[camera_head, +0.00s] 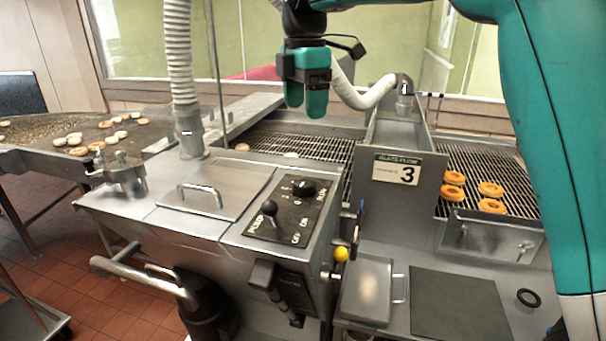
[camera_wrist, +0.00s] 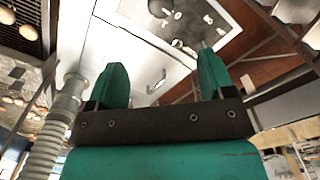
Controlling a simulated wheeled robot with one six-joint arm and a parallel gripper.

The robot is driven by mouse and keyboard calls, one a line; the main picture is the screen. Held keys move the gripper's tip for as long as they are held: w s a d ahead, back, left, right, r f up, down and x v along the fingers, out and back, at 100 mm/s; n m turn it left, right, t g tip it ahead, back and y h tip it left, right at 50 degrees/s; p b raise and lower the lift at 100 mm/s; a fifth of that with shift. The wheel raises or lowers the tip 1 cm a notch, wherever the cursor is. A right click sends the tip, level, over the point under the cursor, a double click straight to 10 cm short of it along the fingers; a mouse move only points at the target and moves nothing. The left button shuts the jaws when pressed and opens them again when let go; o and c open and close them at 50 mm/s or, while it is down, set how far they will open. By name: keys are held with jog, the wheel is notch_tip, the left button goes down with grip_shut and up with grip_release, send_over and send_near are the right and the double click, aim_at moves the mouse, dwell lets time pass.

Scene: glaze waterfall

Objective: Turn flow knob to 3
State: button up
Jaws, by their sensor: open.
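The black control panel (camera_head: 283,219) is on top of the steel machine. A round black knob (camera_head: 303,188) with marks around it sits at the panel's upper part; its pointer setting is too small to read. A black lever switch (camera_head: 269,212) by the word PUMP stands nearer the front. A sign (camera_head: 397,170) reading GLAZE FLOW and a large 3 is on the steel wall to the right. My gripper (camera_head: 304,112) hangs open and empty, above and behind the panel, apart from the knob. Its two green fingers are spread in the wrist view (camera_wrist: 163,72).
A ribbed white hose (camera_head: 180,65) rises left of the panel. Another pale hose (camera_head: 362,95) runs behind my gripper to a nozzle. Several doughnuts (camera_head: 453,178) lie on the right rack. A yellow ball-ended lever (camera_head: 341,254) stands by the machine's right side. Space directly above the panel looks clear.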

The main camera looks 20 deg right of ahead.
aim_at(304, 181)
notch_tip(304, 181, down, 17)
jog(key=shift+r+p, duration=0.2)
jog(key=shift+p, duration=0.85)
jog(key=c, duration=0.9)
jog(key=shift+a, duration=0.15)
